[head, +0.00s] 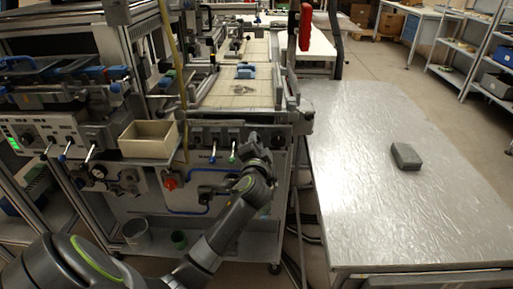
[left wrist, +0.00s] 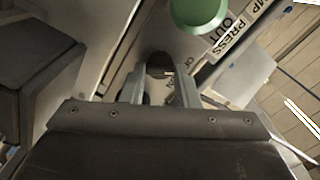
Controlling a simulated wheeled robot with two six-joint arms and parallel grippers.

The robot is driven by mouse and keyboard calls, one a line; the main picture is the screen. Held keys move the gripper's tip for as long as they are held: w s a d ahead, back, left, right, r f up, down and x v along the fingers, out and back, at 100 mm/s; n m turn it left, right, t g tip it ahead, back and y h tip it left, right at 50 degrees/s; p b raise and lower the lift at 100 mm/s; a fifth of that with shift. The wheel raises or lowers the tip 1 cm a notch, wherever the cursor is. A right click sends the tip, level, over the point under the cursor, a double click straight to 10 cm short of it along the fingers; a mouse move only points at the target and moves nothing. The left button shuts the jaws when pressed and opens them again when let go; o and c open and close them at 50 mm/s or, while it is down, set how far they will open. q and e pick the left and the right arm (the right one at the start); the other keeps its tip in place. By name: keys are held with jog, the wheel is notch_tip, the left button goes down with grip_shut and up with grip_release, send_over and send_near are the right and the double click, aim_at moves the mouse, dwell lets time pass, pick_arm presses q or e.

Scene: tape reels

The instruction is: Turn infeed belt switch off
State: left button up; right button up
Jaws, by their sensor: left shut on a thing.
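My left gripper (head: 252,146) reaches the front control panel (head: 205,137) of the machine in the head view. In the left wrist view my left gripper (left wrist: 160,92) has its two grey fingers on either side of a small dark switch (left wrist: 158,62), and it is shut on it. I take this for the infeed belt switch. Its label is mostly hidden by the fingers, so I cannot read its position. In the head view the gripper and wrist cover the switch. My right gripper is in neither view.
A green knob (left wrist: 198,10) sits close beside the fingers, near a label (left wrist: 228,35) reading "PRESS OUT". Levers (head: 233,152) stand left of the gripper. A beige bin (head: 148,140) and red knob (head: 170,183) are farther left. A metal table (head: 370,215) bears a grey block (head: 406,156).

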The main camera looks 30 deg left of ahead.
pick_arm(q)
jog(key=shift+n, duration=0.7)
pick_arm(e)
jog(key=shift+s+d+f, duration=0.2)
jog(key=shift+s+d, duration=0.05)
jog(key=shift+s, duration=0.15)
pick_arm(q)
jog(key=shift+b, duration=0.3)
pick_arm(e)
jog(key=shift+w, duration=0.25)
pick_arm(q)
jog(key=o, duration=1)
jog(key=shift+c, duration=0.2)
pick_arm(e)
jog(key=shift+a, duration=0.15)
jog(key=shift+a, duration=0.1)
